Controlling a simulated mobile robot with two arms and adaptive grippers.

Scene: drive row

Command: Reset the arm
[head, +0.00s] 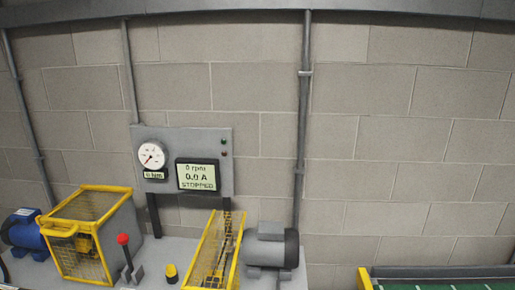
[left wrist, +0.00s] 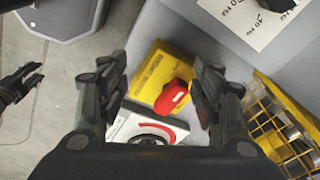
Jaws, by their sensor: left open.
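My left gripper (left wrist: 158,78) is open and empty in the left wrist view, its two dark fingers spread wide. Between and beyond the fingers is a red handle (left wrist: 173,97) on a yellow plate (left wrist: 152,75); I cannot tell if a finger touches it. Below it is a white panel with a red arc (left wrist: 165,128), partly hidden by the gripper. A dark gripper (left wrist: 38,78), apparently my right one, shows at the left edge over the floor; its jaw state is unclear. Neither gripper shows in the head view.
The bench holds a blue motor (head: 24,238), a yellow mesh guard (head: 90,205), a red-knobbed lever (head: 123,240), a yellow-black button (head: 171,272), an open yellow guard (head: 205,250) and a grey motor (head: 268,247). The display (head: 197,175) reads STOPPED. A gauge (head: 151,156) hangs beside it.

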